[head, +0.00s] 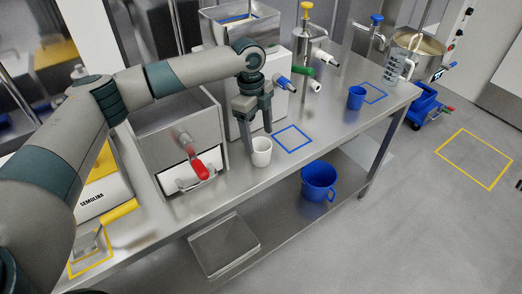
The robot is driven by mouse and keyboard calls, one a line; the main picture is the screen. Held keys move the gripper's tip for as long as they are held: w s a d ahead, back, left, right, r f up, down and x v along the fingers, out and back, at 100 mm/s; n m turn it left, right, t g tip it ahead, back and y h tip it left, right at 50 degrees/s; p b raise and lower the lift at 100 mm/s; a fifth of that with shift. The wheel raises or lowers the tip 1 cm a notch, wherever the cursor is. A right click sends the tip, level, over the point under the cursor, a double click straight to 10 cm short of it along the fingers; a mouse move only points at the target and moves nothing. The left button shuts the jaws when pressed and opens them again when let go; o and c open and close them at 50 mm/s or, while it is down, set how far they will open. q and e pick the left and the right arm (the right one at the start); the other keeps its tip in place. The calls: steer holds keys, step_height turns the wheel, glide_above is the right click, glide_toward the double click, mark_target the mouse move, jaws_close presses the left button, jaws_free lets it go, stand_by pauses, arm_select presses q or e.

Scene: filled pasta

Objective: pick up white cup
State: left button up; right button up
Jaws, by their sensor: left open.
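The white cup (261,152) stands upright on the steel table (229,187), near its front edge. My left gripper (258,139) points down, with its fingers at the cup's rim. The jaws are open. One finger reaches down on the cup's left side and the other is at its upper right. I cannot tell whether either finger touches the cup. My right gripper is not in view.
A blue-outlined square (293,139) lies empty to the cup's right. A steel machine with a red handle (198,167) stands to its left. A blue cup (356,97) stands further right. A blue bucket (318,181) is on the lower shelf.

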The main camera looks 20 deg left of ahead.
mark_target(261, 149)
arm_select(q)
steer(key=shift+f, duration=0.5)
steer(key=shift+d+f+p, duration=0.1)
steer(key=shift+f+p, duration=0.3)
steer(key=shift+p, duration=0.15)
steer(key=f, duration=0.1)
steer(key=f+p, duration=0.2)
steer(key=shift+d+f, duration=0.3)
steer(key=shift+f, duration=0.4)
steer(key=c, duration=1.1)
